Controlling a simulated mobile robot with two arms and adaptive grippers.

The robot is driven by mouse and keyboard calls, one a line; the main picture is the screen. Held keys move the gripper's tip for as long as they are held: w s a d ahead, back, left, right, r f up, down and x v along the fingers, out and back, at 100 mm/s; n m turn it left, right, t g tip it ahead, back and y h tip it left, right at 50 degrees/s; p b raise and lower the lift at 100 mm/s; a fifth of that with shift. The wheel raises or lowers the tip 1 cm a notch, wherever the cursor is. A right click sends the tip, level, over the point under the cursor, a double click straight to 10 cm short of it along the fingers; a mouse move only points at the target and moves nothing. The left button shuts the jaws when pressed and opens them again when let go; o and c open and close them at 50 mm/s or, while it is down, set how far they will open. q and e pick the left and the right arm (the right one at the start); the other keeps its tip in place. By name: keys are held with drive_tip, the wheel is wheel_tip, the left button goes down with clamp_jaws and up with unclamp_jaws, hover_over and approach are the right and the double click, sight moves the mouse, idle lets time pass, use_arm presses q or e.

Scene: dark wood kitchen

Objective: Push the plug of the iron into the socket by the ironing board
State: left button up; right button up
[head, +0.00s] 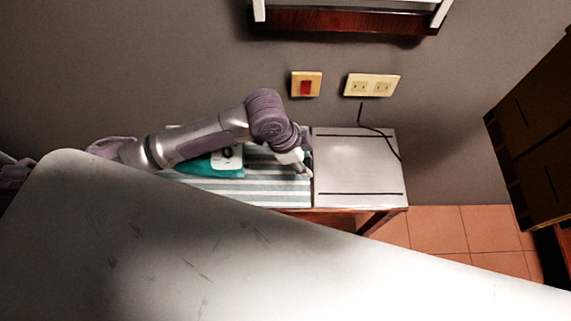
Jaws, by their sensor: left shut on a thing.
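The teal and white iron (228,158) lies on the striped part of the ironing board (265,192), partly hidden by my left arm. My left gripper (304,168) is over the board, at the right end of the stripes. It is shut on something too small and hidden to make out. A pale double socket (372,86) is on the wall, up and to the right of the gripper and apart from it. A thin black cord (378,133) has one end just below the socket and bends down to the board's right edge. I cannot make out a plug. My right gripper is not in view.
The board's grey plate (357,165) is bare apart from the cord. A wall plate with a red switch (306,87) is left of the socket. A dark wood ledge (345,23) juts out above. Dark cabinets (535,130) stand at right. A large pale surface fills the front.

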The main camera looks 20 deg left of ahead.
use_arm(q)
drive_tip(key=d+r+b, duration=0.1)
drive_tip(key=d+r, duration=0.2)
drive_tip(key=d, duration=0.3)
drive_tip(key=shift+r, duration=0.35)
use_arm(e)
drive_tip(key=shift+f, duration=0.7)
use_arm(q)
drive_tip(key=shift+s, duration=0.1)
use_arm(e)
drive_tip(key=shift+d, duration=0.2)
